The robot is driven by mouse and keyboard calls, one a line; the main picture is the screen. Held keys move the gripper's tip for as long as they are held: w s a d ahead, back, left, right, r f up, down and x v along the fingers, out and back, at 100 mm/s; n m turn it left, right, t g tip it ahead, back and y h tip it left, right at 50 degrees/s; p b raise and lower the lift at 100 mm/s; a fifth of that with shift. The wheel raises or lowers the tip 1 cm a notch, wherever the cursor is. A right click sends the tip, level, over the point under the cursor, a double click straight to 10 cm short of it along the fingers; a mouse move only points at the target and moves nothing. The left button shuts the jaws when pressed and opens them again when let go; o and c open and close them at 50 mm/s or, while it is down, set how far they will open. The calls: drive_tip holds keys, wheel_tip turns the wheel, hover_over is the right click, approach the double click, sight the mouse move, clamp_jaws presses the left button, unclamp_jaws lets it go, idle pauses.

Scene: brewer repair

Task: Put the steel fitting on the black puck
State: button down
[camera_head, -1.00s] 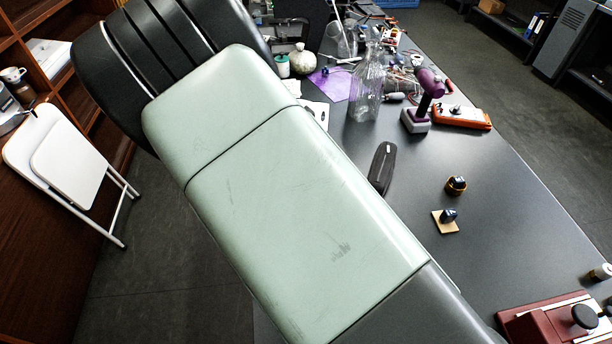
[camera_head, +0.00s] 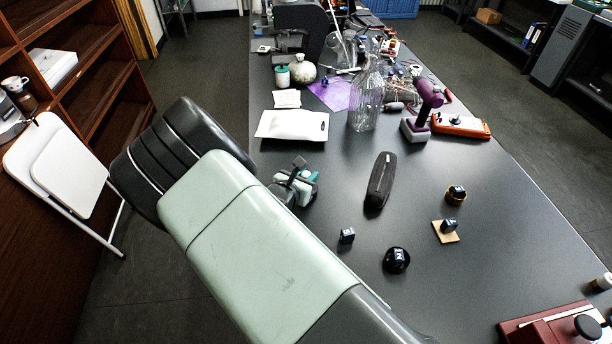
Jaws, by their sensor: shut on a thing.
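The black puck (camera_head: 396,260) lies on the grey table right of my arm, with pale marks on its top. My gripper (camera_head: 301,176) is over the table, left of the black case and up and left of the puck, clear of it. It is shut on a small dark grey piece (camera_head: 299,163) that looks like the steel fitting. My gripper's own parts partly hide this piece, so its full shape is unclear.
A small dark cube (camera_head: 347,236) stands left of the puck. A long black case (camera_head: 380,180) lies behind it. A glass bottle (camera_head: 366,100) stands farther back.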

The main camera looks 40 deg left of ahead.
drive_tip(key=shift+f, duration=0.1)
drive_tip(key=c, duration=0.8)
unclamp_jaws()
